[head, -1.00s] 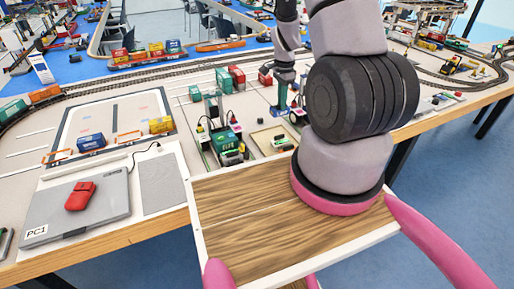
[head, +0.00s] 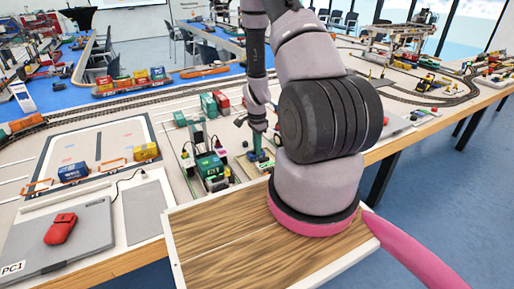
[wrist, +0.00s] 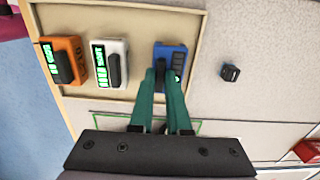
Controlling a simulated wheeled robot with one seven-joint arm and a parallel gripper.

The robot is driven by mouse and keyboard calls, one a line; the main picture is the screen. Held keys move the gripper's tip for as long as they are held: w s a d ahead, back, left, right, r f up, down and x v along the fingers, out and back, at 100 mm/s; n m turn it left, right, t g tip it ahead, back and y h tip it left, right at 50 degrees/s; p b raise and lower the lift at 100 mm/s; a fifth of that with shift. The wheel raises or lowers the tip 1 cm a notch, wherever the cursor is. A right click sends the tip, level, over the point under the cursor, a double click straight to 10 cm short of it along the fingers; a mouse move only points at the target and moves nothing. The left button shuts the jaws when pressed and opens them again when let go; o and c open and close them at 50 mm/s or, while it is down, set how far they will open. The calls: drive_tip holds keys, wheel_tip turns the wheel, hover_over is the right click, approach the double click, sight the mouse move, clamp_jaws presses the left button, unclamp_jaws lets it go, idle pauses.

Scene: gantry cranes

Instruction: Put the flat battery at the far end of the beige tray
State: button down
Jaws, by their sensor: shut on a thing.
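The beige tray (wrist: 125,12) fills the upper left of the wrist view. An orange battery (wrist: 72,47) and a white battery (wrist: 122,48), both with lit green bars, stand in it to the left. A blue battery (wrist: 162,52) with mostly dark bars is at the tray's right end, inside its rim in this view. My gripper (wrist: 166,78) has its teal fingers shut on the blue battery. I cannot tell whether the battery touches the tray floor. In the head view my gripper (head: 258,154) is low over the bench, and my arm hides much of the tray.
A small dark blue block (wrist: 230,72) lies right of the tray. A green machine (head: 211,166) stands left of my gripper in the head view. A grey laptop (head: 85,232) with a red mouse (head: 60,229) is at the left. A red object (wrist: 307,150) is at the wrist view's lower right.

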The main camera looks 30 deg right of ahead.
drive_tip(key=c, duration=1.3)
unclamp_jaws()
drive_tip(key=shift+f, duration=0.15)
drive_tip(key=o, duration=0.4)
